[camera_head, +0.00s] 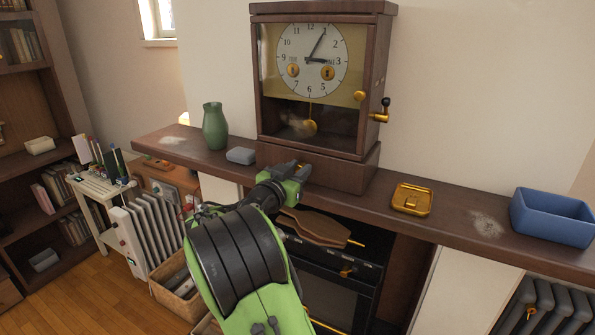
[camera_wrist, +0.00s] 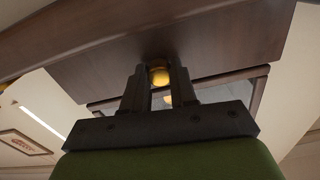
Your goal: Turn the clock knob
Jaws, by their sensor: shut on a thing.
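The clock (camera_head: 311,70) is a brown wooden case with a white dial, standing upright on the shelf. A brass crank with a dark ball end (camera_head: 382,108) sticks out of its right side. My gripper (camera_head: 299,171) is at the front of the clock's base (camera_head: 345,172). In the wrist view, my gripper (camera_wrist: 160,82) is shut on a round brass knob (camera_wrist: 159,75) on the wooden base (camera_wrist: 205,40). In the head view the gripper mostly hides this knob.
A green vase (camera_head: 214,126) and a small grey box (camera_head: 240,155) stand left of the clock on the shelf (camera_head: 460,222). A brass plate (camera_head: 411,199) and a blue bin (camera_head: 552,217) are to the right. A wooden paddle-like thing (camera_head: 318,228) is below the shelf's front.

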